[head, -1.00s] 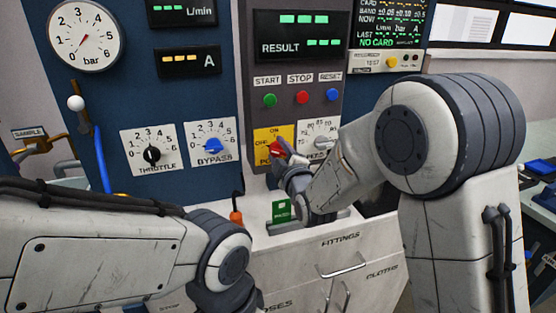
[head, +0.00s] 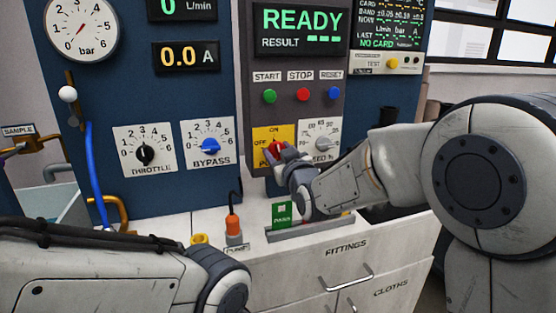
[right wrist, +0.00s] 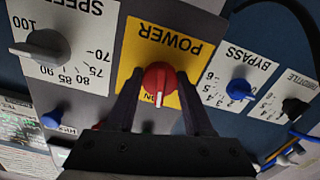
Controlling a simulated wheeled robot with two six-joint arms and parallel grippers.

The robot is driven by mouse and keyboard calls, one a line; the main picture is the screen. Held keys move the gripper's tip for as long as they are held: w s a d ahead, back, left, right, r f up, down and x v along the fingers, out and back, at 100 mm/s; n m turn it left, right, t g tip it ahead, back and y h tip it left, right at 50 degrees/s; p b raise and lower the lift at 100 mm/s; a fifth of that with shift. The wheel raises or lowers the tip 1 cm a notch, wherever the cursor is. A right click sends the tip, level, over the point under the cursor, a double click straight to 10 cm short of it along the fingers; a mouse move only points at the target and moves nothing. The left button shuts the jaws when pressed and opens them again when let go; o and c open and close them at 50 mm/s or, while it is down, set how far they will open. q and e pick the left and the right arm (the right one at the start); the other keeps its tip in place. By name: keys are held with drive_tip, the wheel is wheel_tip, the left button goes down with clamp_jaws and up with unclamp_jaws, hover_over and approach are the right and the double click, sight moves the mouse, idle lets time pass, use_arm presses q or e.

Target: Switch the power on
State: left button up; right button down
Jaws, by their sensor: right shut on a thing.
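The red power knob (head: 277,147) sits on a yellow plate (head: 261,134) marked OFF and ON, on the grey console. In the right wrist view the knob (right wrist: 160,83) appears upside down, its white pointer at the ON mark. My right gripper (head: 280,150) is at the knob; its dark fingers (right wrist: 160,76) stand on either side of the knob, shut on it. The display above (head: 301,20) reads READY in green.
The white speed dial (head: 321,136) is just right of the power plate. Green start (head: 269,96), red stop (head: 303,94) and blue reset (head: 333,95) buttons are above. A green pass card (head: 282,213) stands in a holder below. The bypass dial (head: 209,145) is to the left.

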drive_tip(key=shift+f+m+b, duration=0.15)
drive_tip(key=shift+m+b, duration=0.5)
drive_tip(key=shift+m, duration=0.45)
drive_tip(key=shift+c, duration=1.4)
unclamp_jaws()
drive_tip(key=shift+s, duration=0.1)
drive_tip(key=v, duration=1)
drive_tip(key=shift+b, duration=0.3)
drive_tip(key=shift+s, duration=0.15)
